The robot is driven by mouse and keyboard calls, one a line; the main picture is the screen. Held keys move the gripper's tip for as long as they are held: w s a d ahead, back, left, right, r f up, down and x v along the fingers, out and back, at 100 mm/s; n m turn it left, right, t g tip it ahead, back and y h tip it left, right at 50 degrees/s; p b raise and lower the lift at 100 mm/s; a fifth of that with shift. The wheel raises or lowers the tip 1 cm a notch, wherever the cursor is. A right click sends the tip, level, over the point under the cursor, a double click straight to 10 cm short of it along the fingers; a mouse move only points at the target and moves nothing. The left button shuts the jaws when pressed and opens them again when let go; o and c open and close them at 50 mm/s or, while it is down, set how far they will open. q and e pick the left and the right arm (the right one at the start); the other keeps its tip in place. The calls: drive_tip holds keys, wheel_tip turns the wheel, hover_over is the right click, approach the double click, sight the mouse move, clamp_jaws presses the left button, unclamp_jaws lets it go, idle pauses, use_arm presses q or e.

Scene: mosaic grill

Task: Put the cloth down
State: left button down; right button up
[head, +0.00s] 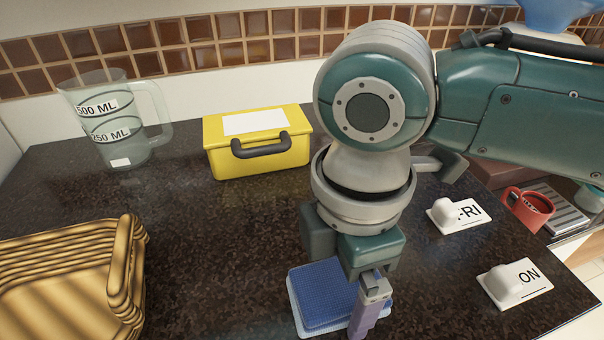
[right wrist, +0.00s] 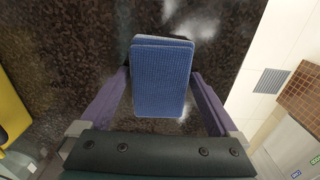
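The cloth (head: 325,293) is a folded blue pad with a lighter blue lower layer. It appears to lie flat on the dark speckled counter, partly covered by my right gripper in the head view. My right gripper (head: 362,318) points down at the cloth's right side; one purple finger shows there. In the right wrist view, the cloth (right wrist: 162,85) is between the two spread purple fingers, with visible gaps beside its near part. The gripper (right wrist: 160,76) looks open; whether a fingertip touches the cloth's far edges is unclear. My left gripper is not in view.
A yellow box (head: 258,158) with a dark handle and a clear measuring jug (head: 118,135) stand behind. A golden ribbed basket (head: 65,285) is at the left. White labelled blocks (head: 455,214) and a red mug (head: 527,207) are at the right. Counter between basket and cloth is clear.

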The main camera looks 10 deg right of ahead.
sight(342, 281)
wheel_tip(342, 281, up, 12)
drive_tip(key=p, duration=0.2)
drive_tip(key=s+a+y, duration=0.1)
drive_tip(key=s+a+f+m, duration=0.1)
drive_tip(key=s+a+f+m+y, duration=0.1)
drive_tip(key=a, duration=0.1)
drive_tip(key=shift+s+a+f+t+y, duration=0.1)
drive_tip(key=shift+f+t+y, duration=0.05)
drive_tip(key=shift+t+y, duration=0.15)
drive_tip(key=s+d+f+m+t, duration=0.1)
drive_tip(key=m, duration=0.2)
drive_tip(key=s+d+f+m, duration=0.1)
drive_tip(key=s+d+m, duration=0.1)
drive_tip(key=m, duration=0.1)
drive_tip(key=s+d+f+m+t, duration=0.1)
drive_tip(key=m, duration=0.3)
drive_tip(key=shift+s+d+f+t, duration=0.15)
drive_tip(key=shift+s+d+t, duration=0.15)
drive_tip(key=shift+s+d, duration=0.1)
drive_tip(key=s+d+f+m+h, duration=0.1)
drive_tip(key=s+d+m, duration=0.3)
drive_tip(key=d, duration=0.4)
drive_tip(key=shift+s+d+h, duration=0.15)
drive_tip(key=shift+s+h, duration=0.05)
drive_tip(key=shift+h, duration=0.5)
drive_tip(key=shift+f, duration=0.1)
